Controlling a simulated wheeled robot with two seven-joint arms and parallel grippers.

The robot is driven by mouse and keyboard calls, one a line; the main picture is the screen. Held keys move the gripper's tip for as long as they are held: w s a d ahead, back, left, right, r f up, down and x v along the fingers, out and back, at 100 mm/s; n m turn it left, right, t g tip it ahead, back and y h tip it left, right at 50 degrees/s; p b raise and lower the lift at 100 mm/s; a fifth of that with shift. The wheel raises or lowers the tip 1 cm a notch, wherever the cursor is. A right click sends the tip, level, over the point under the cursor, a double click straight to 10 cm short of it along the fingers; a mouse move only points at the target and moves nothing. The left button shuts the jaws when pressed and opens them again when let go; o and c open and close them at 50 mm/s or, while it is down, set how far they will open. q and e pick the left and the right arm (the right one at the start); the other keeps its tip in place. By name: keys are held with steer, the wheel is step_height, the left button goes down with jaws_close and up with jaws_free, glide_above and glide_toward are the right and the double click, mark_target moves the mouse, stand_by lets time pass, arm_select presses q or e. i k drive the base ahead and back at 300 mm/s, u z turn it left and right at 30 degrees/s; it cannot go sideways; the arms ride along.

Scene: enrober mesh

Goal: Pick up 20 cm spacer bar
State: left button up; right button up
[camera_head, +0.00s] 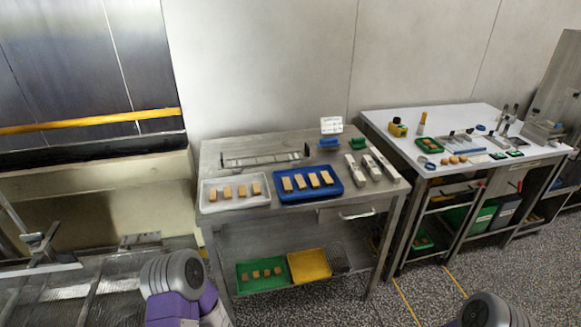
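Three pale grey bars lie side by side at the right end of the steel table (232,222): a left bar (355,171), a middle bar (371,168) and a right bar (383,162). They look like spacer bars of differing length. Any length marks are too small to read, so I cannot tell which is the 20 cm one. Nothing holds them. Only rounded grey and purple links of my arms show at the bottom edge, well short of the table. Neither gripper is in view.
A white tray (234,204) and a blue tray (311,197) hold tan blocks left of the bars. A long metal frame (265,160) lies behind. A green tray (245,286) and yellow tray (309,265) sit on the lower shelf. A cluttered white-topped bench (470,112) stands right.

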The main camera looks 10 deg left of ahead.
mark_target(357, 174)
steer(key=u, duration=0.1)
steer(key=i, duration=1)
